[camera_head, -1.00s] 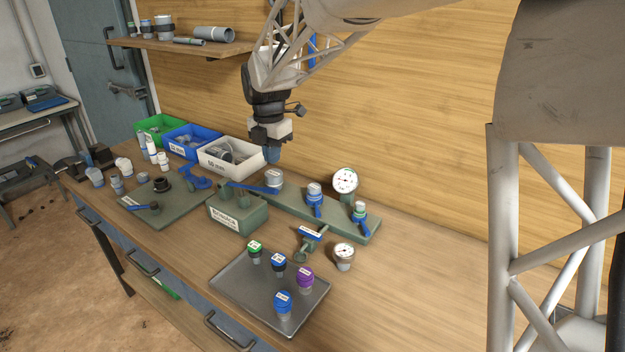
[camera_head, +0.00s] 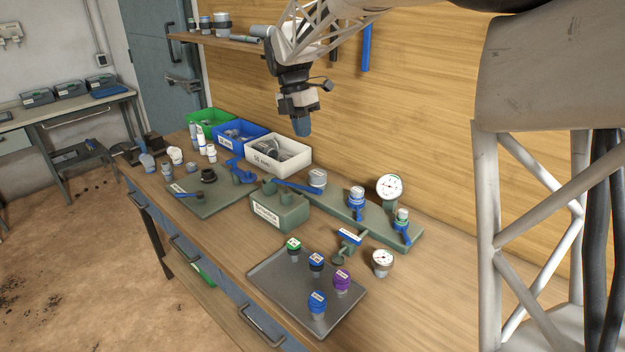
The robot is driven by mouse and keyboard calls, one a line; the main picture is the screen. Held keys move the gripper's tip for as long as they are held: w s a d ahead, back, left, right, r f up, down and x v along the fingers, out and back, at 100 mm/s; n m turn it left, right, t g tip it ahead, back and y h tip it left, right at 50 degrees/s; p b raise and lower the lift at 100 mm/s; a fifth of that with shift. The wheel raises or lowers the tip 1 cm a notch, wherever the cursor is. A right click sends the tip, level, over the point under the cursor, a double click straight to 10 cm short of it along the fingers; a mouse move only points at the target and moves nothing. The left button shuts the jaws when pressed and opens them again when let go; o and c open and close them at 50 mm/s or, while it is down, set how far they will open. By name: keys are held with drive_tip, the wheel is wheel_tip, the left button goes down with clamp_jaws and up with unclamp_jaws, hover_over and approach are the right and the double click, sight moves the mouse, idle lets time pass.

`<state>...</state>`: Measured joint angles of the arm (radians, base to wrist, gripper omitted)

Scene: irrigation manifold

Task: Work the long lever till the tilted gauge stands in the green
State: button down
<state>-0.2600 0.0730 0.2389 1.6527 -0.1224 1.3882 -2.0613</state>
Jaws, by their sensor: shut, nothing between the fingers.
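A green manifold plate (camera_head: 350,212) lies along the bench near the back wall. A long blue lever (camera_head: 292,186) reaches left from the grey-capped valve (camera_head: 317,179) at its left end. Two more valves with shorter blue handles (camera_head: 357,199) (camera_head: 402,222) stand further right. A round white gauge (camera_head: 390,187) stands behind them; a smaller gauge (camera_head: 382,258) sits on the bench in front. Their needles and any green band are too small to read, and I cannot tell which is tilted. My gripper (camera_head: 302,128) is shut and empty, in the air above and behind the long lever.
A green block (camera_head: 279,208) stands in front of the lever. A metal tray (camera_head: 275,275) holds several capped parts. White (camera_head: 290,165), blue (camera_head: 225,148) and green (camera_head: 193,122) bins stand at the back left. The bench front right is clear.

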drive_tip(key=x, duration=1.4)
idle(0.5)
drive_tip(key=shift+s+d+f+t+y, duration=0.1)
drive_tip(key=shift+f+t+y, duration=0.1)
drive_tip(key=shift+f, duration=0.2)
drive_tip(key=shift+s+d+f+t+y, duration=0.1)
drive_tip(key=shift+f+t+y, duration=0.1)
drive_tip(key=shift+f, duration=0.15)
drive_tip(key=shift+t+y, duration=0.5)
drive_tip(key=f, duration=0.3)
drive_tip(key=s+f, duration=0.1)
drive_tip(key=f, duration=0.1)
drive_tip(key=shift+d+f, duration=0.25)
drive_tip(key=shift+d, duration=0.15)
drive_tip(key=shift+f, duration=0.15)
drive_tip(key=r, duration=1.5)
drive_tip(key=shift+s+d+r, duration=0.1)
drive_tip(key=shift+d+r, duration=0.05)
drive_tip(key=shift+d, duration=0.1)
